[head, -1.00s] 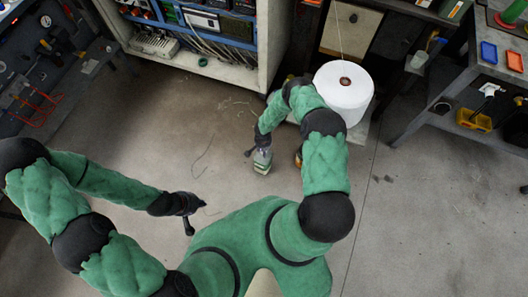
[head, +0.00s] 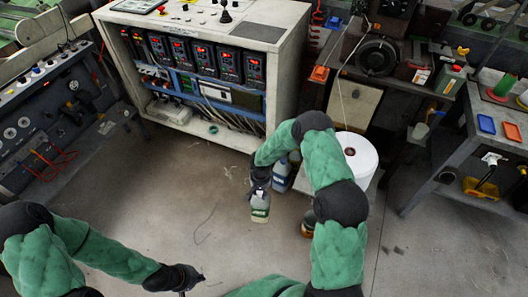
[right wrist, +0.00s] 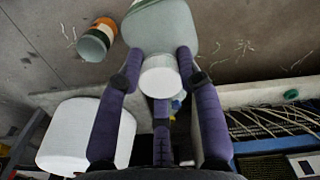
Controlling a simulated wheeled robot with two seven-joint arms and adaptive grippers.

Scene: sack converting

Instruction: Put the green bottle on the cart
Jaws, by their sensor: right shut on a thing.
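My right gripper (head: 259,184) is shut on the green bottle (head: 260,209), a pale bottle with a green label, hanging below the fingers. In the right wrist view, the fingers of the right gripper (right wrist: 160,75) sit on either side of the bottle's white cap, with its pale green body (right wrist: 165,25) beyond. My left gripper (head: 186,281) is empty above the floor at the lower left; its finger opening is too small to tell. A low pale platform (head: 364,178) under a white roll may be the cart; my right arm hides part of it.
The white roll (head: 357,155) stands right of my right arm. A blue-grey bottle (head: 281,175) stands behind the held bottle, and an amber jar (head: 308,223) beside my arm. A control cabinet (head: 285,60) stands behind. The floor left of the held bottle is clear.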

